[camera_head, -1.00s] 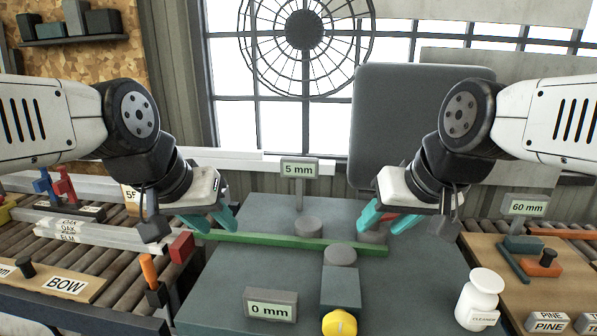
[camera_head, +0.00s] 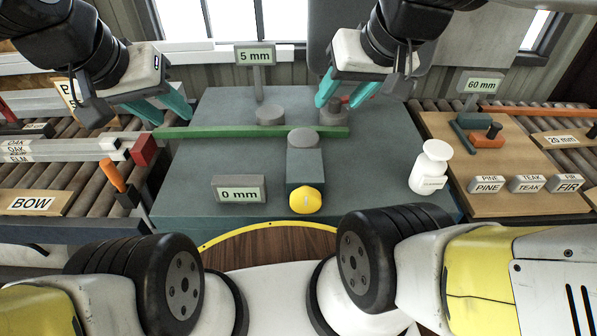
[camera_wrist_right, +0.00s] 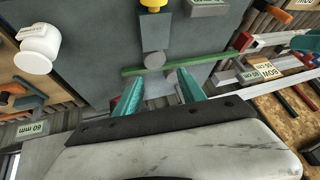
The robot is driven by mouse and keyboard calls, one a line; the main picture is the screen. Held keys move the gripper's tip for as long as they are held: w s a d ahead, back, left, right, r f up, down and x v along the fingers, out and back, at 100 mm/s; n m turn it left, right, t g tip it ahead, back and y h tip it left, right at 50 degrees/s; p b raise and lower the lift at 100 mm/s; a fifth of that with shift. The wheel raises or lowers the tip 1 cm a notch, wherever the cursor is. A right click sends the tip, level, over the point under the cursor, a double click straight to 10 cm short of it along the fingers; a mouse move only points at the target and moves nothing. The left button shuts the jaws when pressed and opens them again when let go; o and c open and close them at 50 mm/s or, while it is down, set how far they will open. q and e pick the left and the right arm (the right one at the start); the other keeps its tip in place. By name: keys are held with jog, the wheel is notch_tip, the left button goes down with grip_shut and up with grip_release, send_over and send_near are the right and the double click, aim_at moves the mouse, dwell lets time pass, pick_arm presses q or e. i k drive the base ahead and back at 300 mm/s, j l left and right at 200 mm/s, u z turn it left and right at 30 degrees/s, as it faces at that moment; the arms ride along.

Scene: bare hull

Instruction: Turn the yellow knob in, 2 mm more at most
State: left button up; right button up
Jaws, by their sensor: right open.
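The yellow knob (camera_head: 306,200) is at the front end of a grey block (camera_head: 305,166) on the dark grey bench plate (camera_head: 235,160); its top edge also shows in the right wrist view (camera_wrist_right: 153,3). A long green strip (camera_head: 235,131) lies between round grey posts, the front one (camera_head: 302,138) at the block's back end. Displays read 0 mm (camera_head: 239,189) and 5 mm (camera_head: 255,56). My left gripper (camera_head: 172,117) is open near the strip's left end. My right gripper (camera_head: 335,105) is open by the right back post (camera_head: 333,115). Neither gripper is at the knob.
A white bottle (camera_head: 431,167) stands on the plate's right side. A red block (camera_head: 144,149) and an orange-handled tool (camera_head: 112,176) are at the left. A wooden board (camera_head: 500,160) with labelled blocks lies at the right.

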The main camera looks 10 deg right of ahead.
aim_at(305, 200)
jog(key=j+z, duration=0.2)
jog(key=z, duration=0.2)
jog(key=j+z, duration=0.15)
jog(key=z, duration=0.25)
jog(key=j+z, duration=0.15)
jog(key=z, duration=0.25)
jog(key=k+j+z, duration=0.1)
jog(key=z, duration=0.3)
jog(key=k+j+z, duration=0.45)
jog(key=k+j, duration=0.6)
jog(key=j, duration=0.1)
